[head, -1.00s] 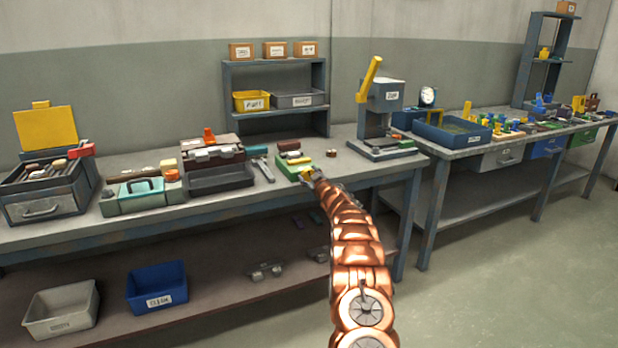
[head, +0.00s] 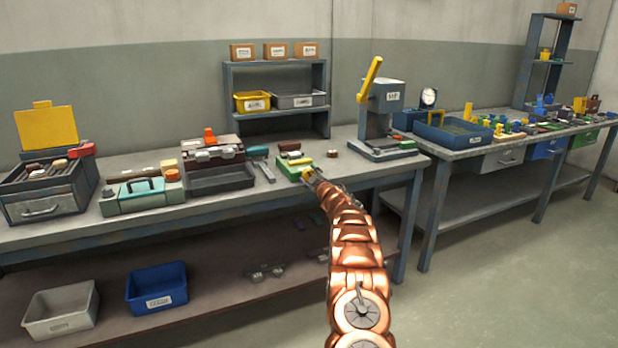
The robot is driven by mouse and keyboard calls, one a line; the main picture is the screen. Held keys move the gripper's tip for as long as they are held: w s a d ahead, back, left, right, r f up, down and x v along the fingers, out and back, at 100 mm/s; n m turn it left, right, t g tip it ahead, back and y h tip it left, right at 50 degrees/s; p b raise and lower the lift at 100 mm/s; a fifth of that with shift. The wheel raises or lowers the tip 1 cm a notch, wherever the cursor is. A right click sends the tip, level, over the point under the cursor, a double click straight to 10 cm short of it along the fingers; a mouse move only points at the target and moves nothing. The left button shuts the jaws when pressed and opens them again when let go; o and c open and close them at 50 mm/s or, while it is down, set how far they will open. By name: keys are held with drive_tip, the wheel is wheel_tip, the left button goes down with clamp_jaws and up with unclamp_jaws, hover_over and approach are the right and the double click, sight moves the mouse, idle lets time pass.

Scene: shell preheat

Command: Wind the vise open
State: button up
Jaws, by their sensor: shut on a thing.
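The green vise (head: 291,170) sits on the workbench, left of the grey press, with dark red-brown pieces at its top. My gripper (head: 309,174) is at the vise's front right side, at the far end of my copper arm. It is shut on the vise's handle, where a small yellow part shows. The fingertips and most of the handle are small and partly hidden by my arm, so the handle's angle and the jaw gap cannot be told.
The grey press (head: 383,110) with a yellow lever stands right of the vise. A hammer-like tool (head: 262,166) and a toolbox (head: 215,167) lie to the left. A small round brown part (head: 332,154) sits behind my gripper. The floor (head: 480,290) at right is clear.

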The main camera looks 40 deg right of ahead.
sight(309, 175)
drive_tip(key=o, duration=1.2)
drive_tip(key=shift+c, duration=0.2)
drive_tip(key=shift+s, duration=0.1)
drive_tip(key=shift+v, duration=3.9)
